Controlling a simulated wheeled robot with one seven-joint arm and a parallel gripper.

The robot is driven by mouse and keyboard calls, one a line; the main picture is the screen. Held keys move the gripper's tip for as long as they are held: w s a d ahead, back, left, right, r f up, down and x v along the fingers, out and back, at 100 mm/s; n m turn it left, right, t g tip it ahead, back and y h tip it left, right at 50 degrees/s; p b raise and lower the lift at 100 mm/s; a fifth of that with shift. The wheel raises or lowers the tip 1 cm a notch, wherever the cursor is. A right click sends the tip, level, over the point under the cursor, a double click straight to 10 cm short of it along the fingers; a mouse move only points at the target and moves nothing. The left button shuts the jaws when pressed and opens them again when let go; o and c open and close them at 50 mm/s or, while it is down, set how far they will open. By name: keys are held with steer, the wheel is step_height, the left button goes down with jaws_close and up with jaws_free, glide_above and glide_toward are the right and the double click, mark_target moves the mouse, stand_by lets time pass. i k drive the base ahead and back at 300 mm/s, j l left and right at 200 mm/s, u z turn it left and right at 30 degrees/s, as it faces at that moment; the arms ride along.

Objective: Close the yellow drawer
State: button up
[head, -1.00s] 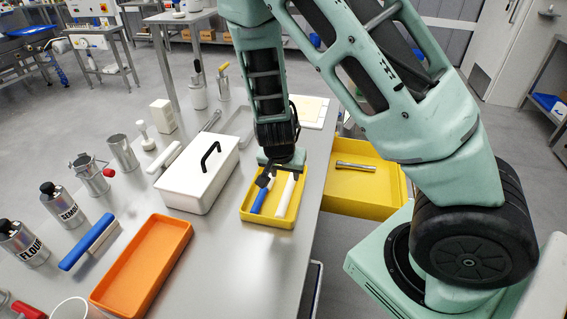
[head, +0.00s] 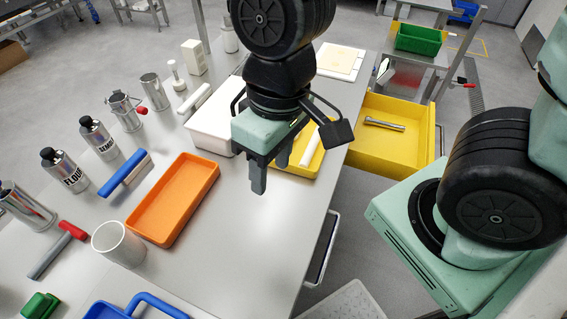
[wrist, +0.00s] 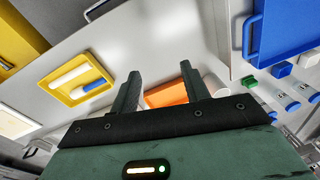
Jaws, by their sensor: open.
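The yellow drawer (head: 392,150) stands pulled out from the right side of the table, with a metal tool (head: 384,124) lying in it. In the wrist view the drawer (wrist: 12,42) is cut off at the top left corner. My gripper (head: 271,178) is open and empty above the table, left of the drawer and well apart from it. In the wrist view its two fingers (wrist: 160,92) point over the bare tabletop. The drawer's handle cannot be made out.
A small yellow tray (head: 318,163) with white and blue items lies partly behind my gripper. An orange tray (head: 150,232), a white lidded box (head: 205,118) and a white cup (head: 117,243) stand to the left. The tabletop's right front is clear.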

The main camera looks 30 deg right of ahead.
mark_target(395, 155)
steer(key=k+l+z, duration=0.2)
steer(key=l, duration=0.25)
steer(key=k+l+z, duration=0.15)
steer(key=l, duration=0.35)
steer(key=k+l+z, duration=0.2)
steer(key=l, duration=0.3)
steer(key=l+z, duration=0.2)
steer(key=l, duration=0.3)
steer(key=k+l+u, duration=0.2)
steer(key=l, duration=0.3)
steer(key=i, duration=0.1)
